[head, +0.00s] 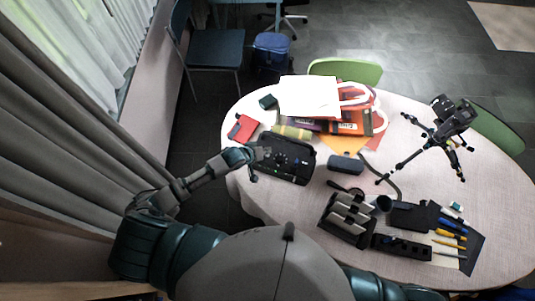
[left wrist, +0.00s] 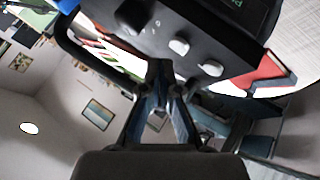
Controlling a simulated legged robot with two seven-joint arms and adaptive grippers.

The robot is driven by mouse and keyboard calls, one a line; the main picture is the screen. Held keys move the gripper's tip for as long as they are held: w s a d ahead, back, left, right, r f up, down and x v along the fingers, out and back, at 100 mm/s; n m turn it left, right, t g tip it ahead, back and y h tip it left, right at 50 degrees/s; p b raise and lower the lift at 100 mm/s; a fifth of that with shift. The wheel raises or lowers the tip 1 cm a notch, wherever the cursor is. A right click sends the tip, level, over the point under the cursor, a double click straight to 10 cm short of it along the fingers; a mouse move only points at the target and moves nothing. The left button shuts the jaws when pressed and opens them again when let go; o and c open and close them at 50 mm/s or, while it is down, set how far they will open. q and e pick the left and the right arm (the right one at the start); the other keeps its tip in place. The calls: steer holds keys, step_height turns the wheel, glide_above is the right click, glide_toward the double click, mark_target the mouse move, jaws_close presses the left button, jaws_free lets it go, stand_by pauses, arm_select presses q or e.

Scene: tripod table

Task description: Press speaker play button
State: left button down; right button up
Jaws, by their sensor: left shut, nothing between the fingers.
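The speaker appears to be the black boxy device (head: 287,160) with round knobs on the left part of the table. It also fills the top of the left wrist view (left wrist: 205,25), where several pale buttons or knobs show on its dark face. One pale button (left wrist: 178,46) lies close to my fingertips; I cannot read which one is play. My left gripper (head: 262,153) is shut and empty at the left side of the speaker. In the left wrist view its fingertips (left wrist: 160,72) meet just beside the speaker's face; whether they touch is unclear. My right gripper is out of view.
A red box (head: 242,128) stands left of the speaker, and bags with a white sheet (head: 308,96) lie behind it. A dark case (head: 346,164) is to its right. A tripod with camera (head: 452,118) and pens (head: 450,243) occupy the right side.

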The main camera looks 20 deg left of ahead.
arm_select(q)
steer(key=shift+r, duration=2.4)
steer(key=s+a+f+m+g+y, duration=0.15)
steer(key=s+a, duration=0.25)
steer(key=s, duration=0.9)
steer(key=s+a+m+g+y, duration=0.3)
steer(key=s, duration=0.9)
step_height(320, 180, down, 30)
steer(key=s+g+b, duration=0.1)
steer(key=b, duration=0.4)
steer(key=s+a+f+b, duration=0.1)
steer(key=s+f+b, duration=0.1)
steer(key=s+f, duration=0.7)
steer(key=s+a+f+g+b, duration=0.1)
steer(key=s+a+f+b, duration=0.1)
steer(key=s+f, duration=0.7)
step_height(320, 180, down, 4)
steer(key=shift+s+r, duration=0.2)
steer(key=shift+r, duration=0.05)
